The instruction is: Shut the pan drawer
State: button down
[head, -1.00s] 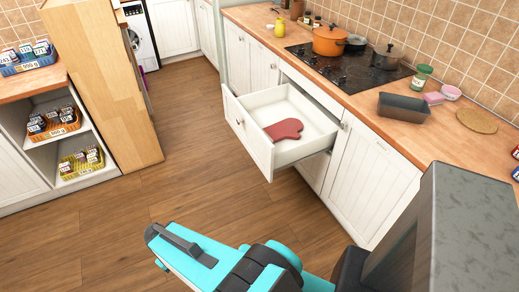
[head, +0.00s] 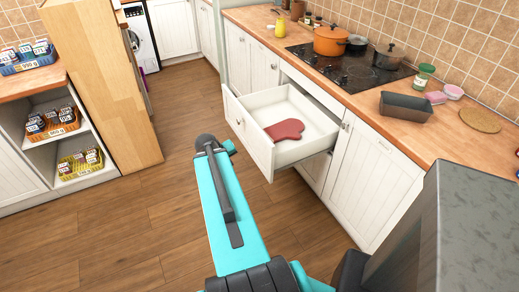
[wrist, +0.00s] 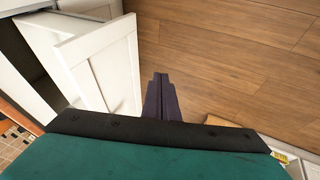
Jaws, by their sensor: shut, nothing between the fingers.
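The pan drawer (head: 258,152) is white and stands pulled well out from under the hob, in the middle of the head view. A red oven mitt (head: 285,129) lies inside it. A white panelled front (wrist: 104,62), seemingly the drawer's, shows in the wrist view, left of my gripper (wrist: 160,80). The dark fingers are shut and empty, over the floor and apart from that panel. In the head view my turquoise arm reaches up from the bottom to left of the drawer front; the fingers cannot be made out there.
The worktop (head: 393,134) above holds an orange pot (head: 331,41), other pans, and a dark loaf tin (head: 408,106). A shelf unit with baskets (head: 52,126) and a wooden panel (head: 105,85) stand left. The wooden floor (head: 120,235) between is clear.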

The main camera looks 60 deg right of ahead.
jog(key=s+d+r+m+h, duration=0.1)
jog(key=s+d+r, duration=0.3)
jog(key=d+r, duration=0.1)
jog(key=shift+d+r, duration=0.25)
jog(key=shift+d, duration=0.65)
jog(key=shift+d+f+b, duration=0.15)
jog(key=shift+f+b, duration=0.2)
jog(key=shift+b, duration=0.45)
jog(key=b+x, duration=0.1)
jog(key=b, duration=0.3)
jog(key=shift+d+f, duration=0.2)
jog(key=shift+f, duration=0.05)
jog(key=shift+d+f+b, duration=0.1)
jog(key=shift+f+b, duration=0.1)
jog(key=shift+b, duration=0.3)
jog(key=s+d+f+p, duration=0.2)
jog(key=d+f, duration=0.3)
jog(key=d, duration=0.2)
jog(key=shift+d+f, duration=0.35)
